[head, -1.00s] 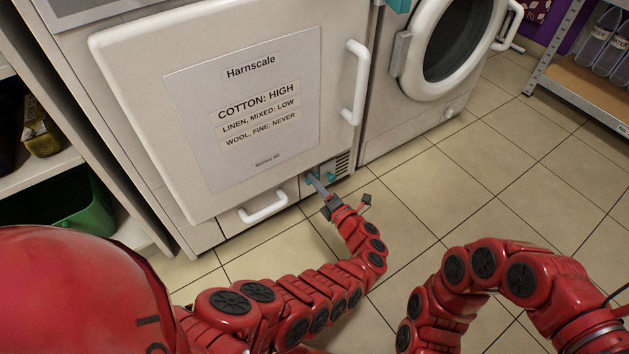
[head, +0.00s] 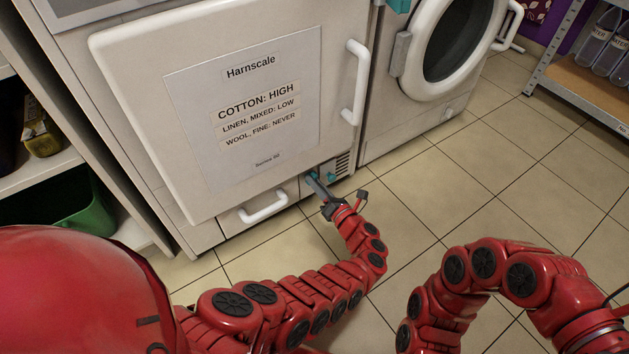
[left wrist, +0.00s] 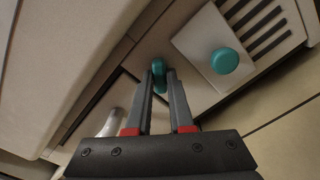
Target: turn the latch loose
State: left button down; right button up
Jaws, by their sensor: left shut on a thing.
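The latch is a small teal piece (left wrist: 159,72) low on the front of the white machine, seen in the left wrist view between my fingertips. My left gripper (left wrist: 160,85) is shut on it, one grey finger on each side. In the head view, the left gripper (head: 313,180) reaches the lower front panel beside the vent, and its fingers mostly hide the latch. In the wrist view the latch stands roughly upright. My right arm shows at the right of the head view, but its gripper is out of frame.
A round teal knob (left wrist: 224,60) on a pale plate sits close right of the latch, beside a slotted vent (left wrist: 258,25). A white drawer handle (head: 264,207) is to the left. The large labelled door (head: 130,100) hangs above. Tiled floor (head: 480,190) is clear to the right.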

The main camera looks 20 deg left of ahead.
pick_arm(q)
jog(key=shift+n, duration=0.3)
jog(key=n, duration=0.6)
jog(key=shift+n, duration=0.4)
jog(key=c, duration=0.7)
grip_release()
jog(key=shift+d, duration=0.1)
